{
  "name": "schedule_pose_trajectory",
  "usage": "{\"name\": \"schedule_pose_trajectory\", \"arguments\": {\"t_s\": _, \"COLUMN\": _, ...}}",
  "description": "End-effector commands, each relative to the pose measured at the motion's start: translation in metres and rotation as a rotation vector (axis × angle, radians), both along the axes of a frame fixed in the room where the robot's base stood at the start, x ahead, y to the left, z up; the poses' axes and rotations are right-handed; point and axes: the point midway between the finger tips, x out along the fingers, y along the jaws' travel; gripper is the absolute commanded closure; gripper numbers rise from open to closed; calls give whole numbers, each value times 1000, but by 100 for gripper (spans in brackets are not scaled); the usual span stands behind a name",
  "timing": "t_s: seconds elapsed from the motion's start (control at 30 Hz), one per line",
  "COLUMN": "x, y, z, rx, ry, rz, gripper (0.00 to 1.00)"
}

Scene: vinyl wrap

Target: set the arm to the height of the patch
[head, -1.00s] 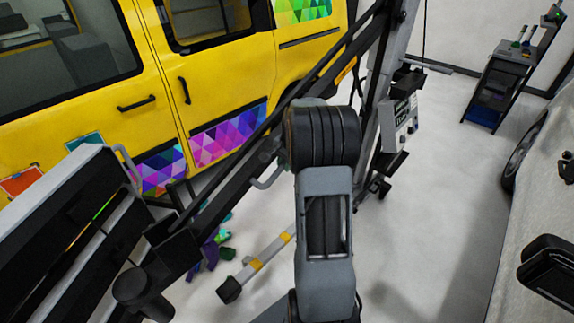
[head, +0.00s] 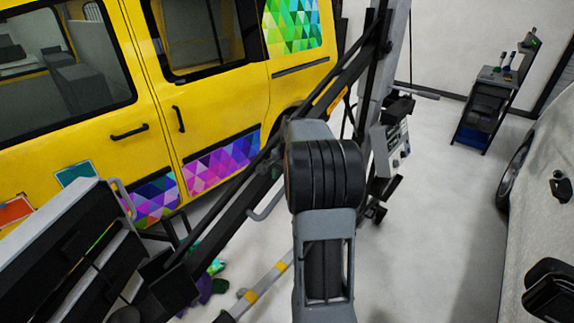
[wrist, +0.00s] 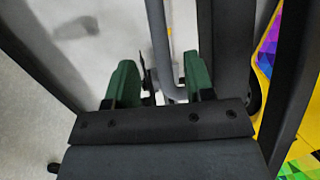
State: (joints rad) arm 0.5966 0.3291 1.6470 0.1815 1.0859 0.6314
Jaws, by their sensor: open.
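My gripper (wrist: 159,84) shows in the wrist view as two green fingers set apart, with no object held between them. A grey bar or post of the lift frame shows beyond and between the fingers; I cannot tell its distance. In the head view my gripper is not visible. Triangle-patterned patches lie on the yellow van (head: 160,100): a purple-pink patch (head: 220,162) low on the door, a blue-purple patch (head: 152,200) left of it, and a green patch (head: 292,25) high at the rear. I cannot tell which one the task means. Part of a patterned patch (wrist: 268,55) shows at the wrist view's right.
A dark frame with a grey post (head: 388,80) and a control box (head: 392,145) stands close by my arm. A dark cart (head: 487,105) stands at the back right. A white vehicle (head: 535,200) bounds the right.

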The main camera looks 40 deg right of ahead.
Motion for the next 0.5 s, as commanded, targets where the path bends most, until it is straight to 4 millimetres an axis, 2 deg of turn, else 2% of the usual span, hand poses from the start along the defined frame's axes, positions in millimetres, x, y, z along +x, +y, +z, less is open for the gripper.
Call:
{"name": "schedule_pose_trajectory", "arguments": {"t_s": 0.03, "x": -1, "y": -2, "z": 11, "rx": -3, "ry": -4, "rz": -1, "gripper": 52}}
{"name": "schedule_pose_trajectory", "arguments": {"t_s": 0.2, "x": -6, "y": -4, "z": 39, "rx": -1, "ry": -2, "rz": 0, "gripper": 52}}
{"name": "schedule_pose_trajectory", "arguments": {"t_s": 0.5, "x": -11, "y": -6, "z": 64, "rx": 0, "ry": 0, "rz": 0, "gripper": 52}}
